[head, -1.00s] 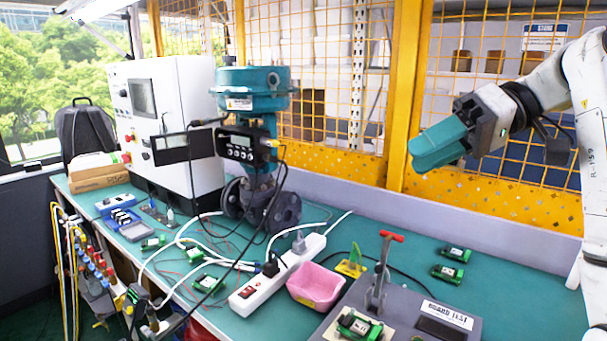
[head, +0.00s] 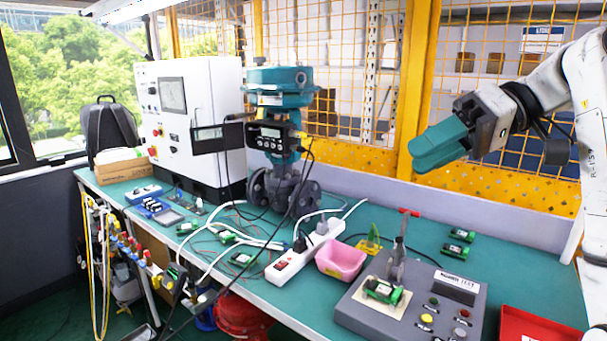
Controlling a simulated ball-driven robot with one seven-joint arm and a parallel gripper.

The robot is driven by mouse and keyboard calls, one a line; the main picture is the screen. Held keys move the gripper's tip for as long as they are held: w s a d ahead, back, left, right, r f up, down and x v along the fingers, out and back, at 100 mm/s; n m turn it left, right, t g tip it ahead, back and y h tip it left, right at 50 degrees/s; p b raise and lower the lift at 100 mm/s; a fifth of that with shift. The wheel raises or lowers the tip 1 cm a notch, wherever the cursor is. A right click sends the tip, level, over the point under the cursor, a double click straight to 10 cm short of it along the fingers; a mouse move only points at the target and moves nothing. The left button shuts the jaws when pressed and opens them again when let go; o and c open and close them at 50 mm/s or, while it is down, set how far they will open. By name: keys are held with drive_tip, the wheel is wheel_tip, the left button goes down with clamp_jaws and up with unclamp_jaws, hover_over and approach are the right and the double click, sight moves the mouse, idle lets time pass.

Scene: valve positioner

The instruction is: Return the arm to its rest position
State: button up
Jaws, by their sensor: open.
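My gripper (head: 440,146) has teal fingers and hangs in the air at the upper right, in front of the yellow mesh fence and above the back of the bench. It points left and slightly down. Nothing shows between its fingers, which overlap from this angle. My white arm (head: 590,100) comes in from the right edge, bent at the elbow. The gripper touches nothing that I can see.
Below on the teal bench (head: 405,247) stand a grey test box (head: 365,318) with a red-handled clamp, a pink bin (head: 341,261), a white power strip (head: 295,262), several green boards, a red tray (head: 535,328) and a teal valve positioner (head: 278,90). The air around my gripper is clear.

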wheel_tip(320, 180, down, 19)
drive_tip(key=w+a+m+t, duration=0.2)
drive_tip(key=m+t, duration=0.1)
drive_tip(key=s+d+f+m+t+h, duration=0.1)
drive_tip(key=s+f+m+h, duration=0.3)
drive_tip(key=f, duration=0.7)
drive_tip(key=s+d+f+t+h, duration=0.1)
drive_tip(key=s+f+h, duration=0.1)
drive_tip(key=s+f, duration=0.65)
drive_tip(key=s+d+f+h, duration=0.3)
drive_tip(key=s+d+f, duration=0.15)
drive_tip(key=s, duration=0.35)
drive_tip(key=s+d+f+h, duration=0.35)
drive_tip(key=s+f, duration=0.25)
drive_tip(key=s, duration=0.2)
drive_tip(key=s+d+f+g+b, duration=0.1)
drive_tip(key=s+f+g+b, duration=0.1)
drive_tip(key=s+f+b, duration=0.45)
drive_tip(key=s+d+f+g+b, duration=0.15)
drive_tip(key=s+f+b, duration=0.25)
drive_tip(key=f, duration=0.6)
wheel_tip(320, 180, up, 15)
drive_tip(key=p, duration=1.5)
drive_tip(key=shift+w+a+r+m+g, duration=0.2)
drive_tip(key=shift+a+m+g, duration=0.1)
drive_tip(key=shift+a+g, duration=0.15)
